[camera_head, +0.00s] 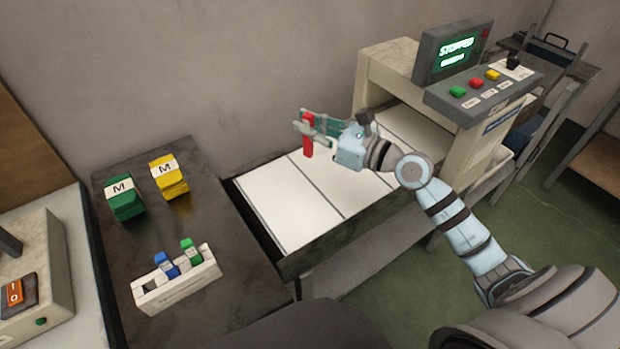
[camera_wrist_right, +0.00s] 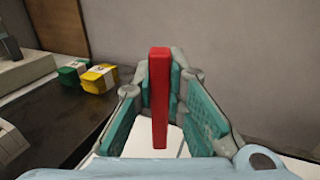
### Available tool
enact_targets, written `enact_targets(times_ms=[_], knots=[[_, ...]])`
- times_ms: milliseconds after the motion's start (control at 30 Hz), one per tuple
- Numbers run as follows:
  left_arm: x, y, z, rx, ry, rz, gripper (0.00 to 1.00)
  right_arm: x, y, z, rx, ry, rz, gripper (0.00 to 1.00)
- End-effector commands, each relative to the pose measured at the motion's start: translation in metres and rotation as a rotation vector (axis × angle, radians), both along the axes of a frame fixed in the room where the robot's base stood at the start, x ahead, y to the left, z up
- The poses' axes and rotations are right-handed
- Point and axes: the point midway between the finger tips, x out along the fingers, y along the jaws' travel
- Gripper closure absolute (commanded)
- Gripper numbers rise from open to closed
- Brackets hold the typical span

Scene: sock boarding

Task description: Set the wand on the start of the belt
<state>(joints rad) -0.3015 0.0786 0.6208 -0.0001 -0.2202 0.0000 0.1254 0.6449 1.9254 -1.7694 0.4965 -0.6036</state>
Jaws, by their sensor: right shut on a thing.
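A red wand (camera_head: 308,147) is held upright between the fingertips of my right gripper (camera_head: 309,126). The red wand (camera_wrist_right: 159,95) also stands between the two teal finger pads in the right wrist view. My right gripper is shut on it, above the belt (camera_head: 290,205). The belt has white panels with dark seams and runs from beside the dark table up into the machine. The wand appears to be in the air, apart from the belt; its exact height is hard to tell. My left gripper is not in view.
A dark table (camera_head: 210,265) on the left holds a green pack (camera_head: 124,205), a yellow pack (camera_head: 169,184) and a white rack (camera_head: 190,282) with a blue and a green wand. The machine's screen (camera_head: 456,50) reads "STOPPED". The visible belt is clear.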

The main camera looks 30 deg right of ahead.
Motion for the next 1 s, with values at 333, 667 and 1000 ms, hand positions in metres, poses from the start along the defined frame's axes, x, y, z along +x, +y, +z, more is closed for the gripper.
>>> enact_targets(times_ms=[333,667,1000], knots=[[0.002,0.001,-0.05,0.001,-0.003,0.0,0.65,0.0,0.0,-0.083,0.0,0.002,-0.001,1.0],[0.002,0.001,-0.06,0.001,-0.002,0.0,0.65,0.0,0.0,-0.101,-0.001,-0.001,0.0,1.0],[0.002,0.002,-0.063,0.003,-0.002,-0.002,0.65,0.0,0.0,-0.105,-0.001,0.0,0.0,0.68]])
